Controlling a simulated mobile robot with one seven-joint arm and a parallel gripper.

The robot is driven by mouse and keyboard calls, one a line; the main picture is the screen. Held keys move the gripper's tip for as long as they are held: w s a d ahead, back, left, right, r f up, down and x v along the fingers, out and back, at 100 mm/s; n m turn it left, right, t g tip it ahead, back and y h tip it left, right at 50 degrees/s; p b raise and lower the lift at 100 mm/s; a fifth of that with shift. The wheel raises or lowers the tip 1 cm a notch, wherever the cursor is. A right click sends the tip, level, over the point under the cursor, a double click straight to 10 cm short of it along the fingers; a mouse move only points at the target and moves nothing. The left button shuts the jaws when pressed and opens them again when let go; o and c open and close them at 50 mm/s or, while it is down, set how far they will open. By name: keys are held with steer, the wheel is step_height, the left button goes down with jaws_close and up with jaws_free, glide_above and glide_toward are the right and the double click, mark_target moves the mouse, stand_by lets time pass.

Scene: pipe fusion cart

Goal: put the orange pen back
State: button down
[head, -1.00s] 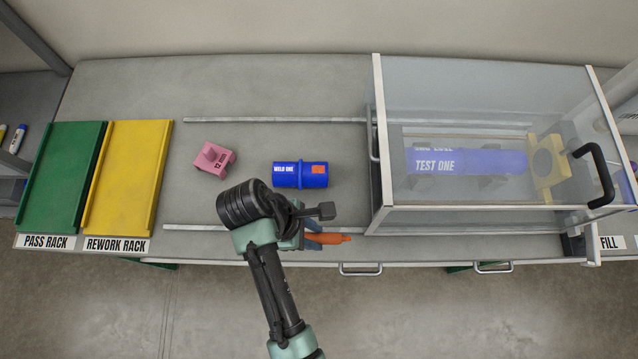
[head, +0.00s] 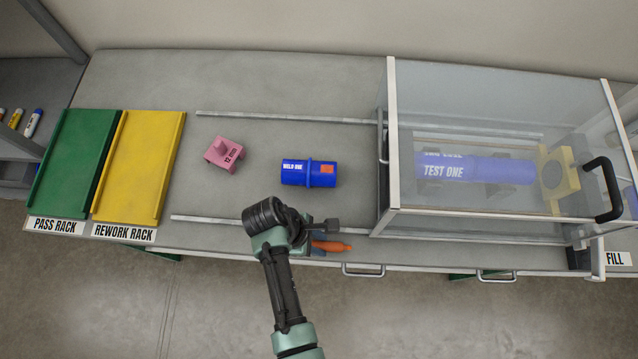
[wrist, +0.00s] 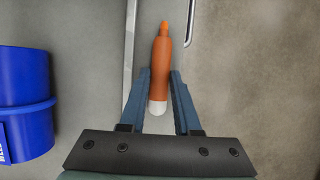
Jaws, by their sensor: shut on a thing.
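The orange pen (head: 332,246) is held by my gripper (head: 312,243) near the front edge of the bench, pointing right in the head view. In the wrist view the orange pen (wrist: 161,65) lies between the two blue fingers of my gripper (wrist: 160,85), its white end toward the palm and its narrow orange tip away from it. My gripper is shut on the pen. In the head view my wrist hides part of the pen.
A blue pipe piece (head: 295,172) marked WELD ONE and a pink block (head: 223,153) lie behind my gripper. The clear-walled box (head: 440,222) stands to the right. Yellow (head: 150,150) and green (head: 62,150) racks are at left. Several pens (head: 34,122) sit on a shelf at far left.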

steer(key=c, duration=0.9)
jaws_free()
steer(key=shift+f, duration=0.1)
steer(key=v, duration=1.2)
steer(key=w+a+r+m+t+y, duration=0.35)
steer(key=w+r+m+t, duration=0.2)
steer(key=w+r, duration=0.75)
steer(key=w+d+r+m+t+y, duration=0.15)
steer(key=w+r+t, duration=0.35)
steer(key=r, duration=0.6)
steer(key=w+r+m+t, duration=0.3)
steer(key=w+r+t, duration=0.15)
steer(key=r, duration=0.65)
steer(key=s+d+r+m+t, duration=0.1)
steer(key=d+r+m+t, duration=0.15)
steer(key=r, duration=0.55)
steer(key=d+r+m+t, duration=0.2)
steer(key=r+t, duration=0.1)
steer(key=r, duration=0.6)
steer(key=s+d+r+m+t, duration=0.1)
steer(key=s+r+t, duration=0.2)
steer(key=s+r, duration=0.3)
steer(key=s+d+r+m+t+h, duration=0.1)
steer(key=s+r+t, duration=0.3)
steer(key=r, duration=0.6)
steer(key=shift+s+d+r+m, duration=0.3)
steer(key=shift+s+d+m, duration=0.45)
steer(key=shift+s, duration=0.35)
